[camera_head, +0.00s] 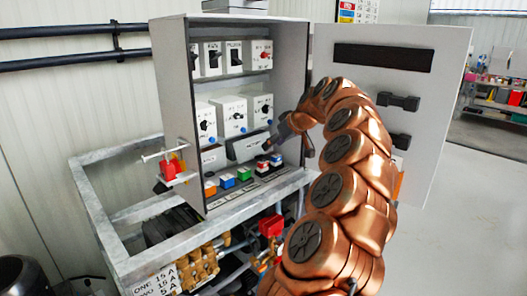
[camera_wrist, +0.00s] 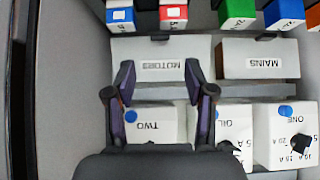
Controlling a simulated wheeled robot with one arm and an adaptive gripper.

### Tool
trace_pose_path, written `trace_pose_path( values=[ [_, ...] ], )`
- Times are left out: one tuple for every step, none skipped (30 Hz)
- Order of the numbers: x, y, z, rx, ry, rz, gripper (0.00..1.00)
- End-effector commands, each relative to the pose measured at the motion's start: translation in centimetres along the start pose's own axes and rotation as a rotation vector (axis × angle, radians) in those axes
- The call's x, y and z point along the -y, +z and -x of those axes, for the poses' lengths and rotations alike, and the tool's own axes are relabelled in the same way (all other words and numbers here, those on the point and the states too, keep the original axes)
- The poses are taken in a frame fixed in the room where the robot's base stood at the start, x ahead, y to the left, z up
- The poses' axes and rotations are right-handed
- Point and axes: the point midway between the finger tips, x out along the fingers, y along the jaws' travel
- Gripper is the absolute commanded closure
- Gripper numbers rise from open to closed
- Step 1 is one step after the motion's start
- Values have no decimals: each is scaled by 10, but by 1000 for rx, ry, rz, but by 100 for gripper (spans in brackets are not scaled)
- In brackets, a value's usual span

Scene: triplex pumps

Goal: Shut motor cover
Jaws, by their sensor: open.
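The motor cover, a pale panel labelled MOTORS (camera_wrist: 165,66), is in the lower part of the open cabinet. In the head view my gripper (camera_head: 272,142) reaches in at the cover's right end. I cannot tell whether the fingertips touch it.
The MAINS cover also shows in the wrist view (camera_wrist: 258,60). Switch boxes marked TWO (camera_wrist: 155,124) and OIL (camera_wrist: 232,122) sit close to the fingers. The cabinet door (camera_head: 447,100) stands open at right, behind my arm.

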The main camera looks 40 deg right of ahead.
Motion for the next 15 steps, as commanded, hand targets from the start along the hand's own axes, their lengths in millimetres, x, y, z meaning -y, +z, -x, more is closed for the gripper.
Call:
trace_pose_path(
  values=[
    [0, -1, -2, 3, 0, 0, 46],
    [0, -1, -3, 4, -1, 0, 46],
    [1, -1, -4, 4, -1, 0, 46],
    [1, -1, -6, 3, -1, 0, 46],
    [0, -1, -8, 3, -1, 0, 46],
    [0, -1, -12, 2, -1, -1, 46],
    [0, -1, -15, 2, -1, -1, 46],
    [0, -1, -18, 2, -1, -1, 46],
    [1, -1, -23, 3, -2, -1, 46],
    [1, -1, -28, 4, -4, -1, 46],
    [2, -1, -32, 5, -5, -1, 46],
    [2, 0, -38, 6, -6, -1, 46],
    [2, 0, -43, 6, -5, -1, 46],
    [1, 0, -48, 6, -4, -1, 46],
    [1, 0, -54, 6, -3, -1, 46]
  ],
)
